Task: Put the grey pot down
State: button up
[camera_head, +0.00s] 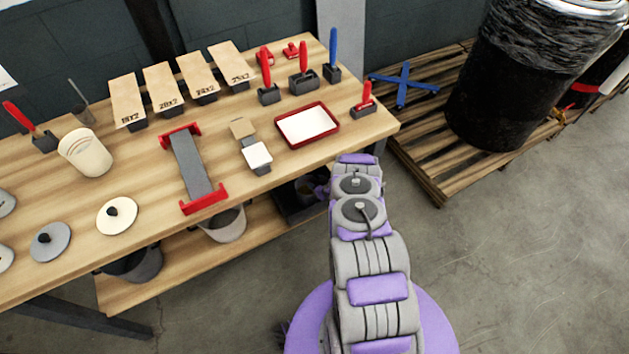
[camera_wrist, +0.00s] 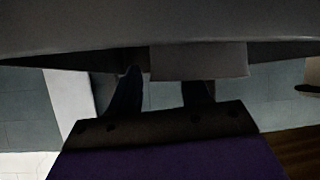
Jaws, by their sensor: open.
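In the wrist view my gripper (camera_wrist: 162,92) shows two dark fingers, apart. A large grey curved surface (camera_wrist: 160,25) fills the top of that view, with a lighter grey block (camera_wrist: 198,62) below its edge, close to the fingers. It may be the grey pot with its handle; I cannot tell, nor whether the fingers touch it. In the head view my arm hides my gripper near the table's right end. A dark grey pot (camera_head: 146,266) and a lighter pot (camera_head: 228,226) stand on the lower shelf, partly covered by the tabletop.
The wooden table (camera_head: 70,190) holds a cream pot (camera_head: 88,156), round lids (camera_head: 118,215), a red-ended grey rack (camera_head: 192,165), a red tray (camera_head: 307,125), brown filter boxes (camera_head: 127,100) and red-handled tools. A pallet (camera_head: 430,165) with a black drum (camera_head: 500,90) stands right. Floor at lower right is clear.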

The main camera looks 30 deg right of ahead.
jog(key=a+p+v, duration=0.1)
jog(key=p+v, duration=0.2)
jog(key=v, duration=0.7)
jog(key=shift+d, duration=0.45)
jog(key=shift+r, duration=0.1)
